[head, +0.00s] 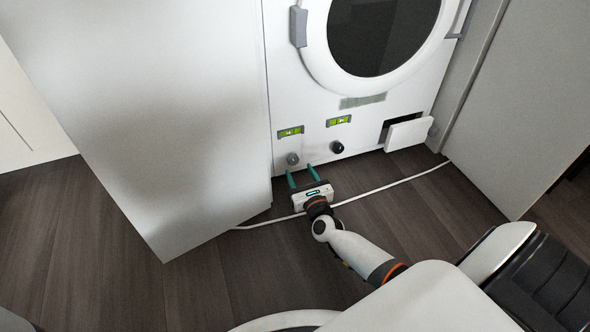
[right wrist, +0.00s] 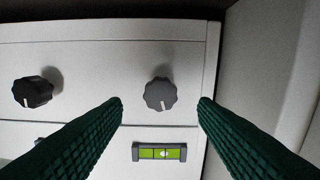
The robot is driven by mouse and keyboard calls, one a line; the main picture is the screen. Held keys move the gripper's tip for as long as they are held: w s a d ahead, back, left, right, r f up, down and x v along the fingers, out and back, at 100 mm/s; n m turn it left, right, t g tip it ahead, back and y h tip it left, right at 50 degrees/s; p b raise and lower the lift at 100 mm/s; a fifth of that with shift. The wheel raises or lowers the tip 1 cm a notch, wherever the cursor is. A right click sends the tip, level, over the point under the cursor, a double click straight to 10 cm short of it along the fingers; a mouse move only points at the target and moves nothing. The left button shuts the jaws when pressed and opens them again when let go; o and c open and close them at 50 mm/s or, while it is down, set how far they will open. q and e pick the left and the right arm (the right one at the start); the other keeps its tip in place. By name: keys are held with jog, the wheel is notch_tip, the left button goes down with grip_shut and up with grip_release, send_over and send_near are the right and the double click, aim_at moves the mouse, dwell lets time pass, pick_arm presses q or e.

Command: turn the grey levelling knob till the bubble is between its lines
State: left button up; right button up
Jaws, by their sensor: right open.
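The grey levelling knob (head: 293,158) is low on the white washer's front, below the left green spirit level (head: 290,132). In the right wrist view the knob (right wrist: 160,94) shows between the fingers with a white pointer mark, and the level (right wrist: 160,152) is below it. The bubble looks near the middle of the vial, slightly right in that view; I cannot tell exactly how it sits against the lines. My right gripper (head: 300,170) is open in front of the knob, its green fingers apart and empty. My left gripper is out of view.
A black knob (head: 338,147) and a second level (head: 339,121) are to the right. An open white flap (head: 409,133) stands out farther right. A white cable (head: 388,187) crosses the floor beneath my right gripper. White cabinet panels flank the washer.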

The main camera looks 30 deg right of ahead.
aim_at(294, 162)
jog(key=shift+b+x, duration=0.65)
jog(key=shift+x, duration=1.5)
jog(key=shift+c, duration=0.3)
jog(key=c, duration=0.9)
